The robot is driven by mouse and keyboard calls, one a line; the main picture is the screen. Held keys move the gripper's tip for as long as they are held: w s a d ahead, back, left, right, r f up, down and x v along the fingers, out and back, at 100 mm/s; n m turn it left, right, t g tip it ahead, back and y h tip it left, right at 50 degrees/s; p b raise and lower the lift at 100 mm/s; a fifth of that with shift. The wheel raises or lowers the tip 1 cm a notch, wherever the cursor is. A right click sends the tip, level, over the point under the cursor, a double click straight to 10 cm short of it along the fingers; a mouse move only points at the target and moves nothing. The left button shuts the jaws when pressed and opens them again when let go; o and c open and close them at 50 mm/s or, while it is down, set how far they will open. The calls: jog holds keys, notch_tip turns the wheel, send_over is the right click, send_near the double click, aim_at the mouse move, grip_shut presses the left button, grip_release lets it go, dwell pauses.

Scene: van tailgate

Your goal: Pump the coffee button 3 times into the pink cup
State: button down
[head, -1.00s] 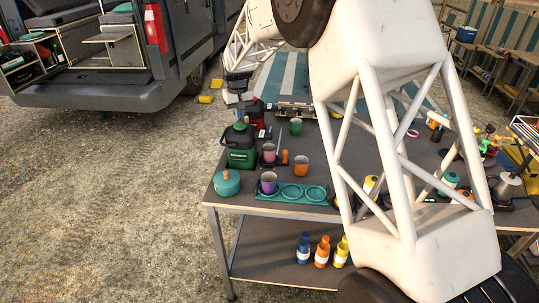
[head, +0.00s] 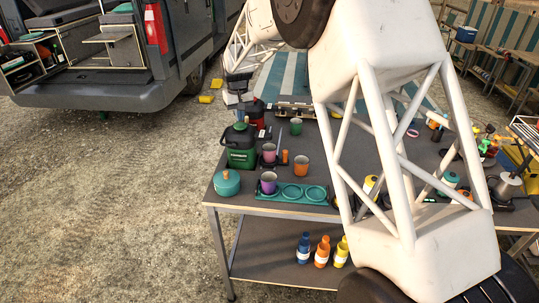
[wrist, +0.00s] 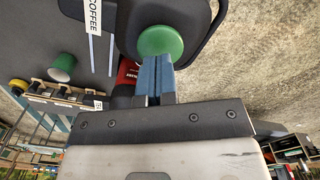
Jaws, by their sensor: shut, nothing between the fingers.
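The green coffee dispenser (head: 241,152) with a black top stands at the table's left side. The pink cup (head: 269,152) stands upright just right of it, on a dark base. In the wrist view the round green button (wrist: 160,41) is on a black top beside a COFFEE label (wrist: 93,15). My gripper (wrist: 157,58) is shut and empty, with its blue fingertips overlapping the button's near edge. I cannot tell whether they touch it. In the head view my gripper (head: 240,112) is above the dispenser. The cup's inside is too small to read.
A red dispenser (head: 257,111) stands behind. A purple cup (head: 268,183) sits on the teal tray (head: 316,199), with an orange cup (head: 301,168) and green cup (head: 296,126) nearby. A teal pot (head: 227,183) is at the left corner. My arm hides much of the table's right.

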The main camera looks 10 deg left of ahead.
aim_at(240, 124)
jog(key=shift+f, duration=1.75)
jog(key=shift+r, duration=1.95)
jog(key=shift+f, duration=1.95)
jog(key=shift+r, duration=1.95)
jog(key=shift+r, duration=0.15)
jog(key=shift+r, duration=1.85)
